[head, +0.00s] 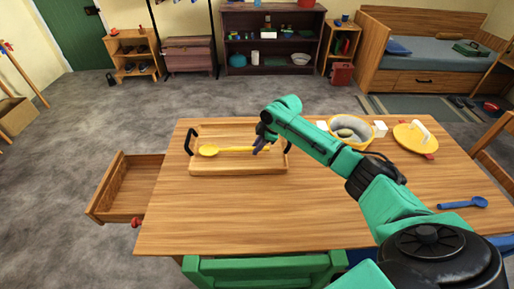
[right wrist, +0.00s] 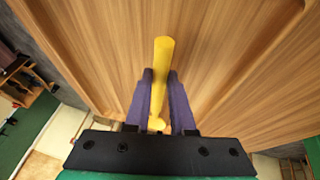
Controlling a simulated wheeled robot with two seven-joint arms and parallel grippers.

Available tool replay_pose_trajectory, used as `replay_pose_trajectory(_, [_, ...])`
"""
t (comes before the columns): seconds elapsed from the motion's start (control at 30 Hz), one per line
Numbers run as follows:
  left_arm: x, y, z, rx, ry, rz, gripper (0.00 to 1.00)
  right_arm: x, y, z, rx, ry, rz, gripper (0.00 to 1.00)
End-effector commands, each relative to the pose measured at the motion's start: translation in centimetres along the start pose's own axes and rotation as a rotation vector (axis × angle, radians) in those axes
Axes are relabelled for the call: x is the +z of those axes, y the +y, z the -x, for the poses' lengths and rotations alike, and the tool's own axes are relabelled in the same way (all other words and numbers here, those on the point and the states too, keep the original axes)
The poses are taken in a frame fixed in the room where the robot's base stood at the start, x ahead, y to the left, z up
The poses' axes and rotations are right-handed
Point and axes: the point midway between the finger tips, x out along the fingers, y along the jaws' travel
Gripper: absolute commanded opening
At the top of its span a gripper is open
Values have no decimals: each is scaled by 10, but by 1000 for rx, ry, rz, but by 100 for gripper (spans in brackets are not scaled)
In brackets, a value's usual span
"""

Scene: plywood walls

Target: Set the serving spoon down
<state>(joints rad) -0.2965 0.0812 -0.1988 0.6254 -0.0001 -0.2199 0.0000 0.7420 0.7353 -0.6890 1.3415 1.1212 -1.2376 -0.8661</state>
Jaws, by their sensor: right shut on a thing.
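The yellow serving spoon (head: 209,151) is over the wooden tray (head: 236,168) in the head view, its bowl to the left and its handle running right. My right gripper (head: 260,146) is at the handle's right end, above the tray's right part. In the right wrist view the purple fingers (right wrist: 160,78) are shut on the yellow handle (right wrist: 163,58), which sticks out between them. The spoon lies low and about level; I cannot tell whether it touches the tray floor. The spoon's bowl is not clear in the right wrist view. My left gripper is not in view.
The tray has black handles and sits on the wooden table (head: 200,225). An open drawer (head: 125,190) juts out at the left. A yellow-rimmed pot (head: 372,128), a yellow lid (head: 412,140) and a blue spoon (head: 464,203) are on the right. The table's front left is clear.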

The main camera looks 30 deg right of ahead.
Motion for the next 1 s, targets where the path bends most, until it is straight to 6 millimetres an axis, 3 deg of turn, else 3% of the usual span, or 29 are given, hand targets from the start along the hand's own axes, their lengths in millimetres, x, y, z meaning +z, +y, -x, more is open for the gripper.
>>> replay_pose_trajectory(0.1, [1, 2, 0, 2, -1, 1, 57, 4, -2, -10, 2, 0, -1, 0])
replay_pose_trajectory(0.77, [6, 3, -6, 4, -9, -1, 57, 12, -9, -25, -14, -9, -2, 0])
replay_pose_trajectory(0.8, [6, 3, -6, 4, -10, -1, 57, 12, -10, -26, -16, -9, -2, 30])
replay_pose_trajectory(0.83, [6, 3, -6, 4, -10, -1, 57, 13, -10, -26, -16, -9, -2, 35])
replay_pose_trajectory(1.0, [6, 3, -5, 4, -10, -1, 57, 12, -10, -24, -17, -8, -3, 35])
